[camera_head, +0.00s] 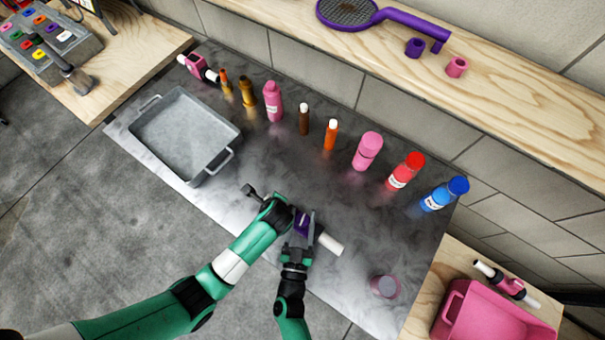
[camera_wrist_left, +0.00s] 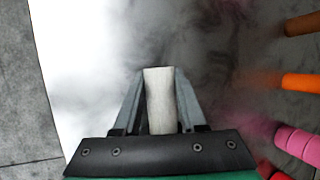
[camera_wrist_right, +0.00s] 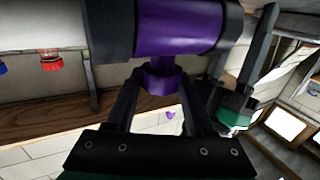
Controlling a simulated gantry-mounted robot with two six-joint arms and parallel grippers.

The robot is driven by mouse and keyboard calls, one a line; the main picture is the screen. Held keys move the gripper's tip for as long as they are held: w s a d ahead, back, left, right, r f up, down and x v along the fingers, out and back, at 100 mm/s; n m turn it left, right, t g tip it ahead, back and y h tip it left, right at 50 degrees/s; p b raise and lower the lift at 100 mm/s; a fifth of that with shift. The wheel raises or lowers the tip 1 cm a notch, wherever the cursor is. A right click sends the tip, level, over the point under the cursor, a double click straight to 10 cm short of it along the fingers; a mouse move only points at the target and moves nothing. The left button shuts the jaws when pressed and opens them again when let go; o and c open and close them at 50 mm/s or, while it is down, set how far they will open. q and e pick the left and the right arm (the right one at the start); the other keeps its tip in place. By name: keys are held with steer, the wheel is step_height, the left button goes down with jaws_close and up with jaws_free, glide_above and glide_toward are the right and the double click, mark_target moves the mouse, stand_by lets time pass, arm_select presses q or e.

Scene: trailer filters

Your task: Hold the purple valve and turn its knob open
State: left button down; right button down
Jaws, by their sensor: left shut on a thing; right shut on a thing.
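The purple valve (camera_head: 302,222) is held up over the front of the dark table. One white pipe end (camera_head: 330,243) sticks out to the right. My left gripper (camera_head: 284,208) is partly hidden behind its own wrist; in the left wrist view (camera_wrist_left: 160,88) its fingers are shut on the valve's other white pipe end (camera_wrist_left: 160,105). My right gripper (camera_head: 300,233) comes from below. In the right wrist view (camera_wrist_right: 163,82) its fingers stand on both sides of the purple knob (camera_wrist_right: 163,82), under the purple valve body (camera_wrist_right: 185,27). The knob's exact turn angle is unclear.
A grey tray (camera_head: 190,120) stands at the table's left. Several bottles, including a red-capped one (camera_head: 405,170) and a blue one (camera_head: 445,193), line the back. A pink round object (camera_head: 384,286) is at front right; a pink bin (camera_head: 490,318) stands beyond. The table's middle is clear.

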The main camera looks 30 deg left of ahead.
steer(key=shift+r+n+y, duration=0.1)
steer(key=shift+n+y, duration=0.4)
steer(key=shift+y, duration=0.2)
steer(key=shift+g, duration=0.5)
steer(key=shift+n+y, duration=0.3)
steer(key=shift+y, duration=0.1)
steer(key=c, duration=0.5)
jaws_free()
steer(key=v, duration=1.2)
steer(key=shift+s, duration=0.1)
